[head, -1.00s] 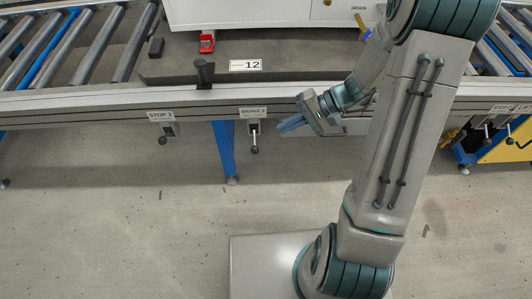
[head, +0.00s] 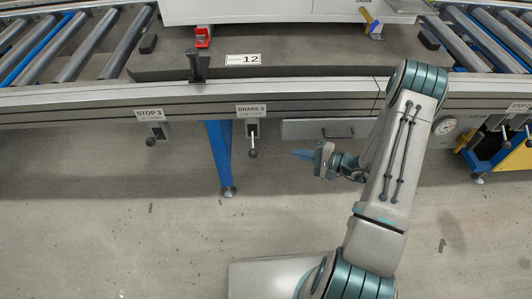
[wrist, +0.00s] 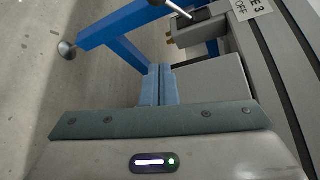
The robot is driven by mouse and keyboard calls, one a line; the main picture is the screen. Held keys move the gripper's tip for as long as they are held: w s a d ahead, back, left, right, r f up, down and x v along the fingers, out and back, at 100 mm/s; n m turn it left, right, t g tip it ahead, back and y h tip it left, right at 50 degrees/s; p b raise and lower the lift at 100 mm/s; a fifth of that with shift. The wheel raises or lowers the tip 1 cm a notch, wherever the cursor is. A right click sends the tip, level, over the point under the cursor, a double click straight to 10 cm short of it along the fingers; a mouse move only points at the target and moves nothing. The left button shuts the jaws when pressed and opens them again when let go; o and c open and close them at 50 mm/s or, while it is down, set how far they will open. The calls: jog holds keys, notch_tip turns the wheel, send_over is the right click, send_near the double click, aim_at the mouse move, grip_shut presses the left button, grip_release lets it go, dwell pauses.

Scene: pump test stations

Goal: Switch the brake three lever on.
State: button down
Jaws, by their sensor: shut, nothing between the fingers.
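The brake three lever (head: 252,140) is a thin metal rod with a dark ball end, hanging down from a small bracket under the conveyor rail. Its label (head: 252,110) reads BRAKE 3 above it. In the wrist view the shut fingers (wrist: 158,75) are below the rod in the picture.
A blue support leg (head: 220,155) stands just left of the brake lever. A grey drawer (head: 330,129) is right of it under the rail (head: 310,105). The floor in front is clear.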

aim_at(253, 146)
jog(key=w+a+b, duration=0.2)
jog(key=a+b, duration=0.2)
jog(key=a, duration=0.7)
jog(key=shift+w+a+f, duration=0.15)
jog(key=shift+a+f, duration=0.1)
jog(key=shift+f, duration=0.15)
jog(key=shift+r, duration=0.15)
